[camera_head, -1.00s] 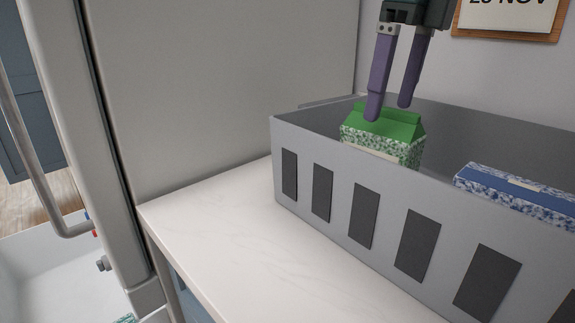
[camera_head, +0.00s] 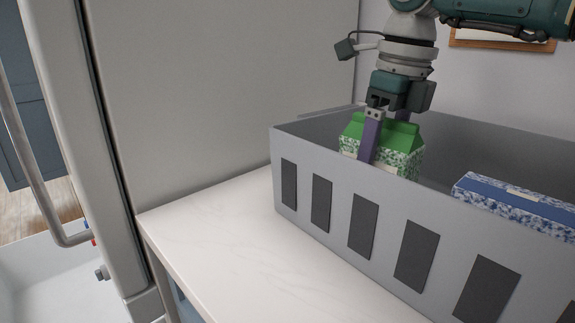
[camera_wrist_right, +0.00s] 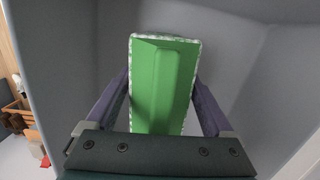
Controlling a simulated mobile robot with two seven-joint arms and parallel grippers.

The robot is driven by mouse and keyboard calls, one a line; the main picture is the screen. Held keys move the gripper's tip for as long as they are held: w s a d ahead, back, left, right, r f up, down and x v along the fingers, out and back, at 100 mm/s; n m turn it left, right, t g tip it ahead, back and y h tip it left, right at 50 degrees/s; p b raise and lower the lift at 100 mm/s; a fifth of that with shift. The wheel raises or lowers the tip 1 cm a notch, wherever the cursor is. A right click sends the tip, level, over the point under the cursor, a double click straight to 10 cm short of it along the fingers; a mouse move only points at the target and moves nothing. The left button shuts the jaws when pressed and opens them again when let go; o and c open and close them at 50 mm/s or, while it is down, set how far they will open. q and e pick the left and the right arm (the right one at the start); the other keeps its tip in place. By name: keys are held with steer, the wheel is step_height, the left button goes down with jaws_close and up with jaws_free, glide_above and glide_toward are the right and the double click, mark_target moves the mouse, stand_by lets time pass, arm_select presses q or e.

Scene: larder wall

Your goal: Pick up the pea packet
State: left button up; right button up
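The green gable-top packet with speckled sides (camera_head: 400,158), which I take to be the pea packet, stands upright inside the grey crate (camera_head: 330,165). Its plain green top fills the middle of the right wrist view (camera_wrist_right: 163,85). My right gripper (camera_head: 384,150) is down around it, with one purple finger in front of the packet and the other behind it. In the right wrist view my right gripper's fingers (camera_wrist_right: 161,90) flank the packet and look open. I cannot tell whether they touch its sides. The packet's lower part is hidden by the crate wall. My left gripper is not in view.
A blue-and-white speckled box (camera_head: 515,203) lies in the crate to the right of the packet. The crate stands on a pale counter (camera_head: 215,235), whose left front part is bare. A tall grey panel (camera_head: 225,90) rises behind at the left.

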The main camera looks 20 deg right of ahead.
jaws_close()
stand_by(0.5)
